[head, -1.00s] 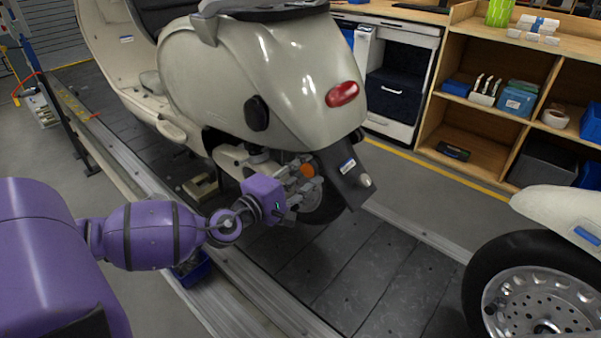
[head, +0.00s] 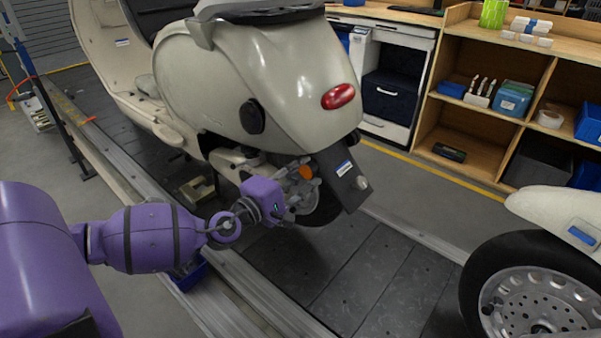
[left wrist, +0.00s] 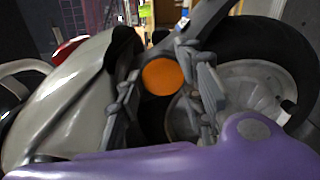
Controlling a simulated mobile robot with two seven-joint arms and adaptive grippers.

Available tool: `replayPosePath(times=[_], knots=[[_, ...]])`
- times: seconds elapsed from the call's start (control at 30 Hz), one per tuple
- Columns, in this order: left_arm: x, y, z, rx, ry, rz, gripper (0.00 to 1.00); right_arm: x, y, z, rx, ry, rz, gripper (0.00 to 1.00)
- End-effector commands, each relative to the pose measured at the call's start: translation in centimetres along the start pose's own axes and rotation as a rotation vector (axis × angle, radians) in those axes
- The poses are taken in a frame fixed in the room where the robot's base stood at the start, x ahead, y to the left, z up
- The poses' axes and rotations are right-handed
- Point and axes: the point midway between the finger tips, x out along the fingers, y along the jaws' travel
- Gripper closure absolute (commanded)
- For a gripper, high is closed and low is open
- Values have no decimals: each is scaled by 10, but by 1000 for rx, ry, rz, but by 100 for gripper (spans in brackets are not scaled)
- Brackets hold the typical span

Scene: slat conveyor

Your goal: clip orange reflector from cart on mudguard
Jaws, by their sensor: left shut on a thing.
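The orange reflector (head: 306,172) is a round disc held between the fingers of my left gripper (head: 300,178). In the left wrist view the disc (left wrist: 166,76) faces the camera, with a grey finger of my left gripper (left wrist: 164,92) on each side. The dark mudguard (head: 344,172) hangs below the scooter's tail, just right of the reflector in the head view. It also shows as a dark strip behind the disc in the left wrist view (left wrist: 205,22). I cannot tell whether the disc touches it. My right gripper is not in view.
The cream scooter (head: 230,75) with a red tail light (head: 338,96) stands on the slat conveyor (head: 365,265). Its rear wheel (left wrist: 255,80) is close beside my gripper. Another scooter's wheel (head: 530,300) is at lower right. Shelves (head: 470,130) stand behind.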

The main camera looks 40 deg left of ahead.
Motion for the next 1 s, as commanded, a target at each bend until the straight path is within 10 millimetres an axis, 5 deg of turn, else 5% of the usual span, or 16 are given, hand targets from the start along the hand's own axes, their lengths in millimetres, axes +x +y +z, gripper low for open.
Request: replayPosePath(times=[0.23,0.27,0.4,0.77,1.0], knots=[[1,0,0,0,0,1,83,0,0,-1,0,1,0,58],[1,0,0,0,0,1,63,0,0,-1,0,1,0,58],[1,0,0,0,0,1,44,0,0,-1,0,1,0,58],[-1,0,0,0,0,-1,43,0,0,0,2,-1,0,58],[-31,-2,0,0,1,-4,43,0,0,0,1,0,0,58]])
